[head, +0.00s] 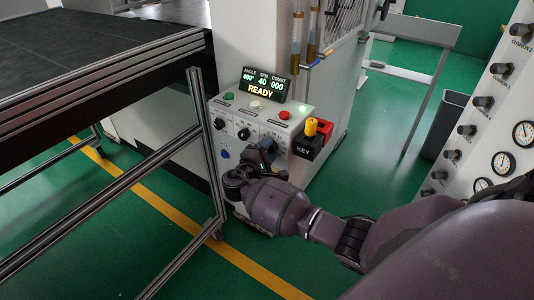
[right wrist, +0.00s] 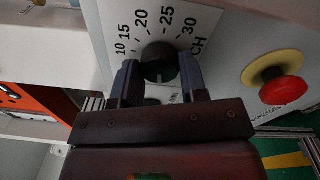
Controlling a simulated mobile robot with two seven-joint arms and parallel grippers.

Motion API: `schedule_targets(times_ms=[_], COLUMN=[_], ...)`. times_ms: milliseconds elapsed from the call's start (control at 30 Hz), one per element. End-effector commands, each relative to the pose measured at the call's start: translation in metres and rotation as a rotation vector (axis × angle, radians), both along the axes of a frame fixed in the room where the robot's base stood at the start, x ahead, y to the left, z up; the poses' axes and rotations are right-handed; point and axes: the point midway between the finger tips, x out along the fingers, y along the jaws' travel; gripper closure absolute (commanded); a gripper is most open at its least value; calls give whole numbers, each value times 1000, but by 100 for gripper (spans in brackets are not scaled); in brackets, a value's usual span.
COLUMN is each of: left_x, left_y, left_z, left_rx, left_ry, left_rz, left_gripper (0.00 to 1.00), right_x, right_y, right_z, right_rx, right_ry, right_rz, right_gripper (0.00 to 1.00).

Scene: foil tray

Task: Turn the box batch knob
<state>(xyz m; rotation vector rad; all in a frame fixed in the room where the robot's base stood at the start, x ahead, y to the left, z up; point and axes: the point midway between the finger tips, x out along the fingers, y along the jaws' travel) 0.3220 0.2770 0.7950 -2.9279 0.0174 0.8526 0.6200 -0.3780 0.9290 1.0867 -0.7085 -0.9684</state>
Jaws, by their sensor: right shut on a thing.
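The control box (head: 295,122) has a lit READY display and several buttons and knobs. In the right wrist view, a round black knob (right wrist: 158,58) sits on a white panel with a scale marked 10, 15, 20, 25, 30. Part of a label ending in CH shows beside it. My right gripper (right wrist: 160,72) is shut on this knob, one dark finger on each side. In the head view, my right gripper (head: 262,160) is at the lower front of the box, and the wrist hides much of the knob. My left gripper is not in view.
A red button on a yellow base (right wrist: 283,88) is right of the knob in the right wrist view. A framed table (head: 100,75) is at left, and a panel of black knobs (head: 483,102) at right.

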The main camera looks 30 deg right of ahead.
Motion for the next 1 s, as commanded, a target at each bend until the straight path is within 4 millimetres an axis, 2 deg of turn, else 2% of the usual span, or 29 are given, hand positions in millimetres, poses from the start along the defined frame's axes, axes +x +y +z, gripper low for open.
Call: schedule_targets(times_ms=[33, 533, 800, 1000], left_x=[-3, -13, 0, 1], left_y=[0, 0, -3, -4], left_z=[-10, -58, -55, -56], left_rx=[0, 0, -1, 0], left_ry=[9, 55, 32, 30], left_rz=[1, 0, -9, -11], left_gripper=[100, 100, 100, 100], right_x=[-1, -1, 0, 0], right_y=[0, 1, 0, 1], right_z=[-6, -6, -3, -2], right_rx=[19, 187, 242, 263], right_ry=[-40, -444, -579, -629], right_rz=[-1, -1, -2, -2], right_gripper=[84, 84, 84, 84])
